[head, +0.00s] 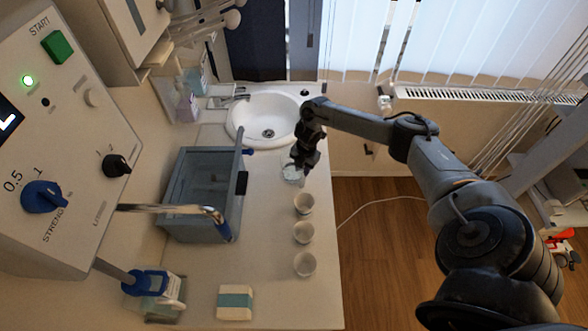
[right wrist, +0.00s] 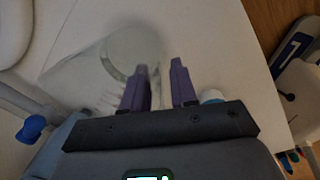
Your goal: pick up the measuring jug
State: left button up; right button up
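A clear jug-like vessel (head: 291,173), which looks like the measuring jug, stands on the white counter just below my right gripper (head: 304,168) in the head view. In the right wrist view the see-through vessel (right wrist: 92,68) is blurred and lies mostly left of the fingers. My right gripper (right wrist: 161,84) shows two purple fingers with a gap between them. It is open, with nothing clearly held. The left finger overlaps the vessel's right side in the picture; I cannot tell whether they touch. My left gripper is in neither view.
Three white cups (head: 304,232) stand in a row along the counter's right edge. A grey-blue see-through tank (head: 195,200) stands left of them, and a sink (head: 262,122) lies behind. A small white-and-teal block (head: 235,302) lies at the front. Wooden floor lies beyond the edge.

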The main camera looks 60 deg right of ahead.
grip_shut()
jog(key=shift+r, duration=0.2)
dwell(0.3)
